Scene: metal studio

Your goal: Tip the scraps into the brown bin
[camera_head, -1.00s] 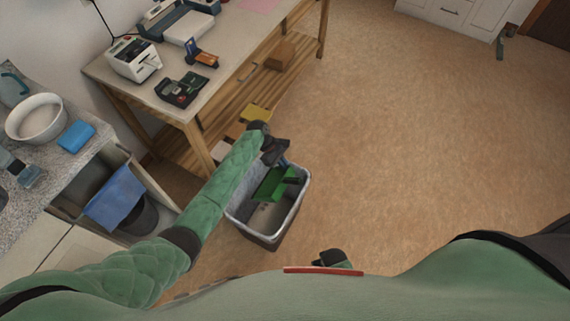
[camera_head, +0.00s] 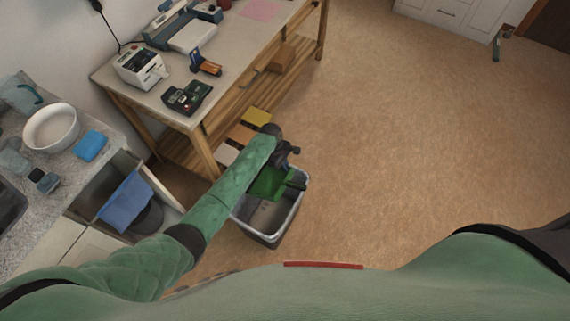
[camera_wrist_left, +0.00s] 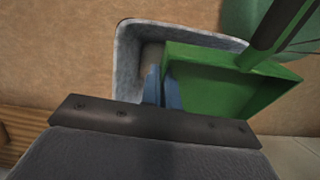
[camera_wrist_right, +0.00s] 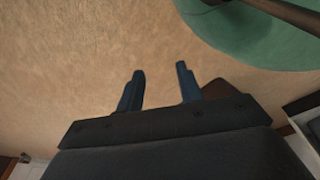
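A green dustpan (camera_head: 268,184) hangs over the far part of a bin (camera_head: 254,235), which looks dark grey with a pale grey inside. My left gripper (camera_head: 290,152) is at the dustpan's far side. In the left wrist view, its blue fingers (camera_wrist_left: 163,88) are close together at the edge of the dustpan (camera_wrist_left: 215,95), seemingly pinching it. The dustpan's dark handle (camera_wrist_left: 280,22) points away from the fingers. The pan is tilted and I make out no scraps on it. Part of the bin's inside is hidden. My right gripper (camera_wrist_right: 160,82) is open and empty over the floor.
A wooden workbench (camera_head: 205,150) with devices stands behind the bin. At left are a counter with a white bowl (camera_head: 52,127) and blue sponge (camera_head: 91,146), and an open compartment with a blue cloth (camera_head: 125,200). The floor (camera_head: 420,150) to the right is clear.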

